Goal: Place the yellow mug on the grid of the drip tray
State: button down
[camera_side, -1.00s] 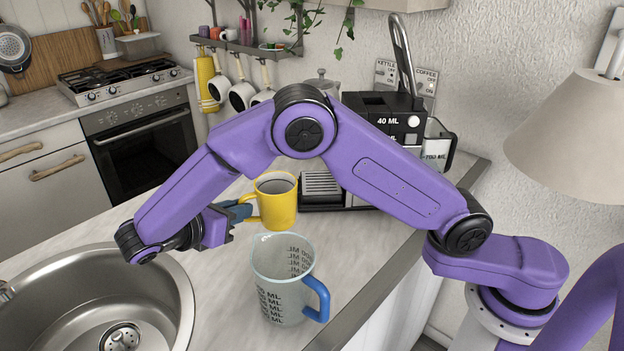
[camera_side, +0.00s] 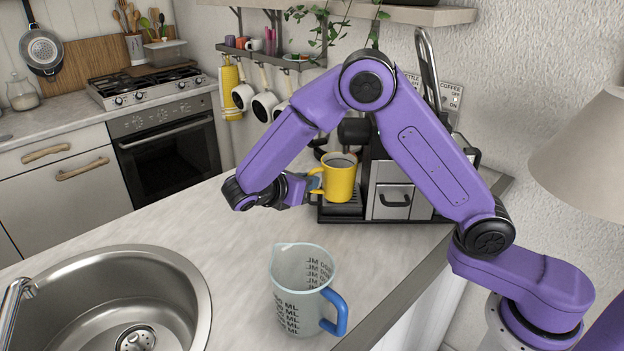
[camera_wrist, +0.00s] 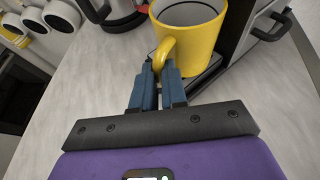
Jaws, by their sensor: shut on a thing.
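The yellow mug (camera_side: 340,180) is upright and over the drip tray (camera_side: 345,208) of the coffee machine in the side view. Its base lies at or just above the dark grid; I cannot tell whether it touches. My gripper (camera_side: 313,185) is left of the mug, shut on its handle. In the wrist view, the blue fingers of my gripper (camera_wrist: 160,68) close around the handle of the yellow mug (camera_wrist: 203,38). A dark part of the tray (camera_wrist: 211,68) shows below the mug, which hides much of the grid.
The coffee machine (camera_side: 392,190) stands right behind and beside the mug. A glass measuring jug (camera_side: 300,285) with a blue handle stands on the counter in front. A sink (camera_side: 185,280) is at the left.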

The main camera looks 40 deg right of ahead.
jog(key=shift+w+d, duration=0.2)
jog(key=shift+d, duration=1.05)
jog(key=shift+a+f, duration=0.1)
jog(key=shift+f, duration=0.15)
jog(key=shift+f, duration=0.2)
jog(key=c, duration=1.2)
grip_release()
jog(key=shift+o, duration=0.2)
jog(key=shift+r, duration=0.1)
jog(key=shift+a+r, duration=0.15)
jog(key=shift+a, duration=0.1)
jog(key=v, duration=1.1)
jog(key=shift+a, duration=0.25)
jog(key=shift+s+r, duration=0.1)
